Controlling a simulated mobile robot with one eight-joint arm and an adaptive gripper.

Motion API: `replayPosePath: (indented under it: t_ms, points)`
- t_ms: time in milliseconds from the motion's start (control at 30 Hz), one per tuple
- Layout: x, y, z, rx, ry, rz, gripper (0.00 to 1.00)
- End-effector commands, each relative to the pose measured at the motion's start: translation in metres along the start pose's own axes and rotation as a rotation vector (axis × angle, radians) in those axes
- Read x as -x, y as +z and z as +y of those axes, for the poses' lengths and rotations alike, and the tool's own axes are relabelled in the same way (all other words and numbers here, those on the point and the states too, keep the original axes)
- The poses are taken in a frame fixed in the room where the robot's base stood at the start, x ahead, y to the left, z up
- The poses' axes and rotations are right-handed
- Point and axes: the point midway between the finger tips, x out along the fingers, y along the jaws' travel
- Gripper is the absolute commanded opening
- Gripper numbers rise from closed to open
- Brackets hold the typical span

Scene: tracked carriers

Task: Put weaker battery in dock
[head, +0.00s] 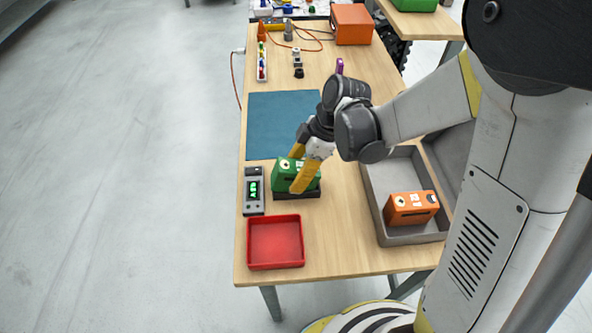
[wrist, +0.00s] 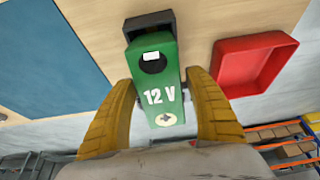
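A green battery (head: 292,174) marked 12 V stands upright on a dark dock (head: 297,194) on the table. In the wrist view the battery (wrist: 155,85) lies between my yellow fingers, with the black dock (wrist: 150,20) behind it. My gripper (head: 301,166) reaches down around the battery; in the wrist view its fingers (wrist: 160,80) stand on both sides, with a narrow gap at the right one. An orange battery (head: 410,207) sits in the grey tray (head: 377,205) at the right. A meter (head: 254,203) with lit green digits is beside the dock; I cannot read it surely.
A red tray (head: 275,264) lies in front of the dock; it also shows in the wrist view (wrist: 252,62). A blue mat (head: 280,122) covers bare table behind the dock. An orange box (head: 352,25), cables and small items are at the far end.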

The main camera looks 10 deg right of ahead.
Motion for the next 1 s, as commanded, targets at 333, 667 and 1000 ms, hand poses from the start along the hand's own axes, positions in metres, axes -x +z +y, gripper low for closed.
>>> replayPosePath:
  t_ms: [333, 667, 1000]
  points:
    - [0.018, -0.001, 0.000, -0.003, 0.001, 0.000, 0.63]
    - [0.091, -0.001, 0.000, -0.003, 0.000, 0.000, 0.63]
    - [0.130, 0.000, -0.005, -0.067, 0.027, -0.017, 0.63]
